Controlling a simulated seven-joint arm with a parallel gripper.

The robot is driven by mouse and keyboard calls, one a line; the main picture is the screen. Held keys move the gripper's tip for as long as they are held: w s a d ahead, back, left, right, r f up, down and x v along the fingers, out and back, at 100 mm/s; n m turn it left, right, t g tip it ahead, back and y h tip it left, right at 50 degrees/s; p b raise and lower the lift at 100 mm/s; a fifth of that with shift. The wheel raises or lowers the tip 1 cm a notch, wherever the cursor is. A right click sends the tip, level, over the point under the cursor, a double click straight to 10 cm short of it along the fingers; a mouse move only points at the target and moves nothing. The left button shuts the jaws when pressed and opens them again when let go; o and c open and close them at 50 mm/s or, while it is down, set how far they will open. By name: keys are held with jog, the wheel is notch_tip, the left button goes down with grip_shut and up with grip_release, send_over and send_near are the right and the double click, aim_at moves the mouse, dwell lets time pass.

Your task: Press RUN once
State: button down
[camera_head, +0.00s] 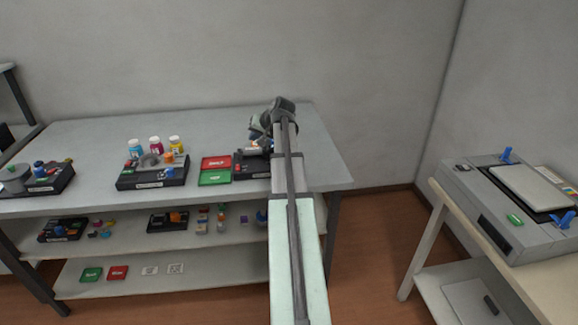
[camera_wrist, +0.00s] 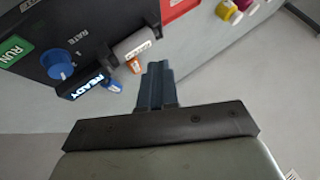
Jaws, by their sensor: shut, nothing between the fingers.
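The green RUN button (camera_wrist: 13,50) is at the left edge of the wrist view, on a black device (camera_wrist: 75,22). A blue RATE knob (camera_wrist: 60,64) and a lit READY display (camera_wrist: 88,86) are beside it. My gripper (camera_wrist: 157,72) is shut and empty, to the right of the button and apart from it. In the head view, my arm partly covers a black device (camera_head: 250,165) at the table's right end; its button cannot be made out there.
A grey-white cylinder (camera_wrist: 134,46) sits by the device near my fingertips. In the head view, red (camera_head: 215,162) and green (camera_head: 214,177) trays, another black device (camera_head: 150,178) and several small bottles stand to the left. A printer (camera_head: 510,205) is on the right table.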

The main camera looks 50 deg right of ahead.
jog(key=s+d, duration=0.7)
jog(key=s, duration=0.4)
jog(key=shift+d+r+m, duration=0.15)
jog(key=shift+m, duration=0.25)
jog(key=shift+f, duration=4.4)
jog(key=shift+f, duration=0.85)
jog(key=shift+r, duration=0.85)
jog(key=shift+r, duration=0.1)
jog(key=shift+r, duration=2.4)
